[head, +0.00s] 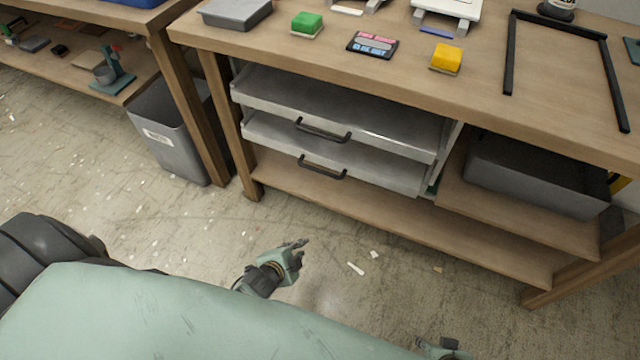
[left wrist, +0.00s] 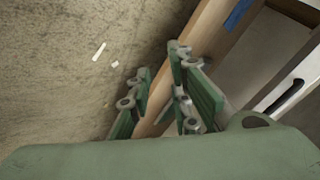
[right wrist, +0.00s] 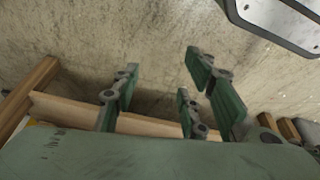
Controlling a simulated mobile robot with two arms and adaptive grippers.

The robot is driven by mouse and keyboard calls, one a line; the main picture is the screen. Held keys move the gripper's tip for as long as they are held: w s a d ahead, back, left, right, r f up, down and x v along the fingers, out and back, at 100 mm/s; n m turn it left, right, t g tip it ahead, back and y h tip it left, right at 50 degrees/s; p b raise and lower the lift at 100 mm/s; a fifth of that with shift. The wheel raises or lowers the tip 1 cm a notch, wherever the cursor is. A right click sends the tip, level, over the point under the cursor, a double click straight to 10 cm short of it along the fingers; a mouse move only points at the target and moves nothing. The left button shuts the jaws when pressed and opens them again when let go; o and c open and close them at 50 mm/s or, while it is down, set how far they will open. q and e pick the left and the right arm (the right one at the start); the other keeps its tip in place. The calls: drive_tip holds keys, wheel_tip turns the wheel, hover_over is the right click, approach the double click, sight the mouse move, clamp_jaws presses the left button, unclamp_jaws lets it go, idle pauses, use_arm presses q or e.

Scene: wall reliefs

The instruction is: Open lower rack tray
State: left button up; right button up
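The lower rack tray (head: 380,172) is a grey-white drawer under the workbench, with a dark bar handle (head: 322,167) on its front. The upper tray (head: 375,130) sits directly above it with a similar handle (head: 322,130). Both look pushed in. My left gripper (head: 303,249) is open and empty, below and in front of the lower tray, apart from its handle. In the left wrist view (left wrist: 160,90), a dark handle (left wrist: 286,96) on a white front shows at the right; I cannot tell which tray. My right gripper (right wrist: 165,95) is open and empty; in the head view it is mostly cut off.
The wooden workbench (head: 300,55) carries a green block (head: 307,22), a yellow block (head: 446,57) and a black frame. A grey bin (head: 170,130) stands left of its leg. A dark grey crate (head: 535,175) sits right of the trays. The floor in front has only small scraps.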

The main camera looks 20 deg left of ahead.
use_arm(q)
drive_tip(key=w+a+r+m+t+b, duration=0.1)
drive_tip(key=w+r+m+t+b, duration=0.4)
drive_tip(key=w, duration=0.5)
drive_tip(key=m+t+b, duration=0.1)
drive_tip(key=m+b, duration=0.1)
drive_tip(key=b, duration=0.3)
approach(320, 170)
drive_tip(key=w+f, duration=0.2)
use_arm(e)
wheel_tip(320, 170, up, 13)
drive_tip(key=w+t, duration=0.2)
use_arm(q)
drive_tip(key=shift+r+b+x, duration=0.2)
drive_tip(key=shift+b+x, duration=0.3)
drive_tip(key=shift+x, duration=1.45)
drive_tip(key=shift+r+b+x, duration=0.2)
drive_tip(key=shift+b+x, duration=0.25)
drive_tip(key=shift+x, duration=1.5)
use_arm(e)
drive_tip(key=w+a+r+t+y, duration=0.1)
drive_tip(key=w+a+r+t, duration=0.1)
drive_tip(key=w, duration=0.3)
drive_tip(key=w+a+r+t, duration=0.1)
drive_tip(key=w+r+t, duration=0.2)
drive_tip(key=w+r, duration=0.1)
drive_tip(key=shift+w+a+t+y, duration=0.35)
drive_tip(key=shift+w+t+y, duration=0.05)
drive_tip(key=shift+w, duration=0.1)
